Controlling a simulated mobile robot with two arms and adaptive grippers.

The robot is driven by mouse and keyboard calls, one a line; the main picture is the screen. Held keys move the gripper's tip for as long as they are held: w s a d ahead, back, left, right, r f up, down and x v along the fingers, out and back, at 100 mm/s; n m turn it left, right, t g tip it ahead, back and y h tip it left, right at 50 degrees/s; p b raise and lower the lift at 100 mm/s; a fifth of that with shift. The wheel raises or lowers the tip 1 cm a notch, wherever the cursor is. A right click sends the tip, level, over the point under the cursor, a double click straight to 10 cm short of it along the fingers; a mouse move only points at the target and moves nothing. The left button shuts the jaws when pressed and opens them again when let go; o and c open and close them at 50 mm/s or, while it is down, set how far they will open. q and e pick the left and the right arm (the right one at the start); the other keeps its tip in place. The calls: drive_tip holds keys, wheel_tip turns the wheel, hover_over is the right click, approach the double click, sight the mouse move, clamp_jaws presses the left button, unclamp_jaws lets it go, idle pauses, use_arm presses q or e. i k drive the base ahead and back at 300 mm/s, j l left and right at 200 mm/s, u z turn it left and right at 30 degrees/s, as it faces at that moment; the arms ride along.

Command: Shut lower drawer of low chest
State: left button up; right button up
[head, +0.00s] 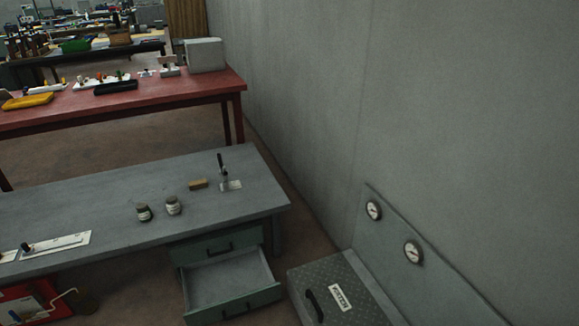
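The low chest (216,246) is green with dark handles and sits beneath the right end of the grey workbench. Its upper drawer (192,254) looks closed. Its lower drawer (222,281) is pulled well out, and I see its bare grey inside. The lower drawer's front has a dark handle (236,309) near the bottom edge of the view. Neither of my grippers shows in the head view.
The grey workbench (110,203) holds two small jars (174,206), a tan block (198,184) and a lever on a plate (230,184). A grey box with a handle (335,296) stands right of the drawer, beside a gauge panel (390,235). A red table (120,102) stands behind.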

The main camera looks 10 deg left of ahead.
sight(227, 287)
drive_tip(key=u, duration=1.05)
